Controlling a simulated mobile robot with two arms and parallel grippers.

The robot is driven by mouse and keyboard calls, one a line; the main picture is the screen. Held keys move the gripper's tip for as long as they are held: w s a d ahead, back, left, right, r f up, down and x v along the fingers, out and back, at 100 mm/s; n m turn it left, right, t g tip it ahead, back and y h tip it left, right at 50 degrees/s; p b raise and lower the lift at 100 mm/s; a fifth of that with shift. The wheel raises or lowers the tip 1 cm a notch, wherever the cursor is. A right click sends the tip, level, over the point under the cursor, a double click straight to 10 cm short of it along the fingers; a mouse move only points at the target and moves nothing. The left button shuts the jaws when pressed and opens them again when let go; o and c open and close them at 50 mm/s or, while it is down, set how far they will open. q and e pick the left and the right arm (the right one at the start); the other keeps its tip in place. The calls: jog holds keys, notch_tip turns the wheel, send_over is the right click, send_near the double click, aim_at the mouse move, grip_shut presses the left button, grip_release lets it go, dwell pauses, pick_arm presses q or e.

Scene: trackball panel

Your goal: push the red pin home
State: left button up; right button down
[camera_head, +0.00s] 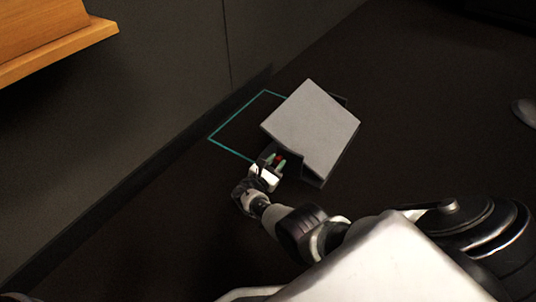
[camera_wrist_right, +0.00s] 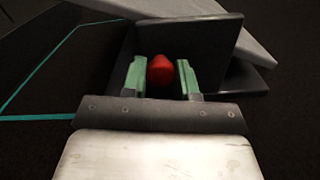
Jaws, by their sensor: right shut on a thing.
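The red pin (camera_wrist_right: 161,70) shows in the right wrist view as a rounded red knob between the two green fingers of my right gripper (camera_wrist_right: 160,78). The gripper is shut on it, in front of a dark upright plate (camera_wrist_right: 205,40). In the head view the red pin (camera_head: 280,157) is a small red spot between the fingers of my right gripper (camera_head: 275,162), at the lower left side of a grey slanted panel box (camera_head: 311,120). The pin's shaft and where it enters the box are hidden. My left gripper is not in view.
A teal outline (camera_head: 233,150) is marked on the dark floor, partly under the box. A grey wall (camera_head: 150,100) runs along the left, with a wooden shelf (camera_head: 60,50) at upper left. The floor right of the box is clear.

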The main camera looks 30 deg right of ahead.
jog(key=shift+d, duration=0.1)
jog(key=c, duration=0.8)
grip_release()
jog(key=shift+c, duration=0.2)
jog(key=p+v, duration=0.2)
jog(key=v, duration=0.8)
jog(key=shift+p, duration=0.35)
jog(key=shift+s+a+f, duration=0.1)
jog(key=shift+s+a, duration=0.05)
jog(key=shift+a, duration=0.15)
